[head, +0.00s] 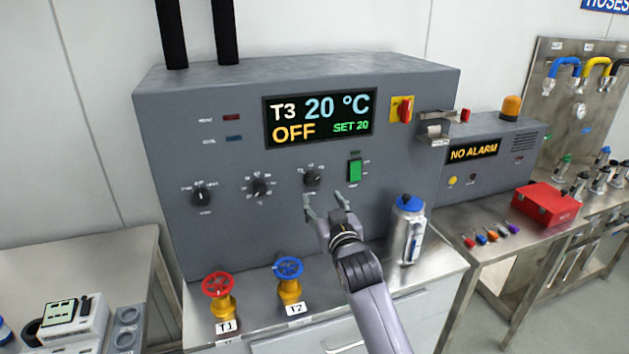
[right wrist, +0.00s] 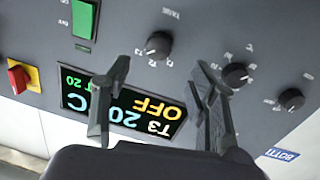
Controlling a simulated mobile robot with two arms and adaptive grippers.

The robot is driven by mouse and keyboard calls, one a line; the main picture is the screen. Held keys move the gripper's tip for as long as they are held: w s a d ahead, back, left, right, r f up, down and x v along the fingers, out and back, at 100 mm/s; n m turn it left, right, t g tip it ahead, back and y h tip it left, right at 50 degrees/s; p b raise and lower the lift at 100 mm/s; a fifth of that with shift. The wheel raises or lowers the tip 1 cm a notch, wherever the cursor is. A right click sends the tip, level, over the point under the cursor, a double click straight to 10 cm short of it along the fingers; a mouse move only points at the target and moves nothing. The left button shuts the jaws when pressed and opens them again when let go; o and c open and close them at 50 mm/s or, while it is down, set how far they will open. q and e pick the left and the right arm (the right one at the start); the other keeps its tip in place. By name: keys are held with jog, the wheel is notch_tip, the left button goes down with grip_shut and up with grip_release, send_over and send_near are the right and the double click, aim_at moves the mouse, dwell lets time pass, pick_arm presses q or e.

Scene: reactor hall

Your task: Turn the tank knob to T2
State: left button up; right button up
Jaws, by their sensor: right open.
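The tank knob (head: 312,177) is a small black dial on the grey control panel, left of the green switch. It also shows in the right wrist view (right wrist: 158,45), upside down, with the word TANK and T labels around it. The display (head: 319,118) reads T3, 20 °C, OFF, SET 20. My right gripper (head: 324,197) is open and empty, just below and in front of the tank knob. In the right wrist view the knob shows between its two spread fingers, apart from them. My left gripper is not in view.
Two other black knobs (head: 259,187) (head: 201,196) sit to the left. A green switch (head: 355,170) is close on the right. Red (head: 217,284) and blue (head: 288,268) valve wheels and a blue-capped flask (head: 408,228) stand on the bench below.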

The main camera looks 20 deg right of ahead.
aim_at(315, 182)
jog(key=w+p, duration=0.1)
jog(key=w, duration=0.7)
jog(key=shift+w+d+p, duration=0.2)
jog(key=shift+w+p, duration=0.2)
jog(key=shift+c, duration=0.2)
jog(key=c, duration=1.1)
jog(key=shift+n, duration=0.4)
jog(key=n+b, duration=0.1)
jog(key=n, duration=0.3)
jog(key=shift+d+f, duration=0.1)
jog(key=n+b, duration=0.1)
jog(key=n, duration=0.4)
jog(key=shift+t, duration=0.3)
jog(key=shift+d+n, duration=0.1)
jog(key=shift+n, duration=0.2)
